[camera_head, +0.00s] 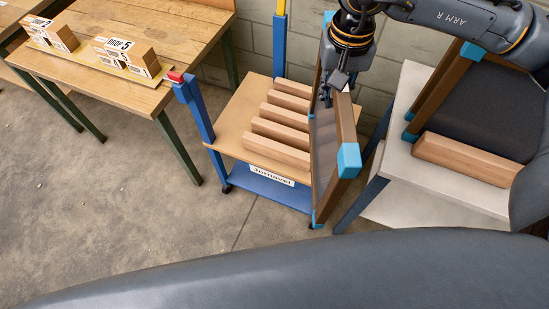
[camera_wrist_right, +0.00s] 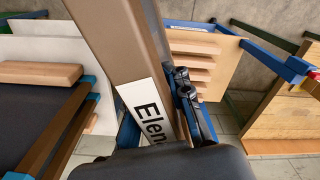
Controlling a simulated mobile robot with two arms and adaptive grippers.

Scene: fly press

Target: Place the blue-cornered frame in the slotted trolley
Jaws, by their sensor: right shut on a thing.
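The blue-cornered frame (camera_head: 346,122) is brown with light blue corners and a dark panel. It stands upright at the right side of the slotted trolley, seen nearly edge-on. My right gripper (camera_head: 325,96) is shut on its upper bar. In the right wrist view the frame's bar (camera_wrist_right: 118,45) fills the middle, with a partly hidden white label, and the gripper fingers (camera_wrist_right: 190,95) lie against it. The trolley (camera_head: 232,132) has a wooden top with several parallel wooden bars, and blue posts. The frame hides its right edge. My left gripper is not in view.
A pale table (camera_head: 465,199) at right holds another blue-cornered frame (camera_head: 436,92) and a wooden block (camera_head: 466,159). A wooden workbench (camera_head: 120,83) with small boxes stands at left. A block wall is behind the trolley. The floor in front is clear.

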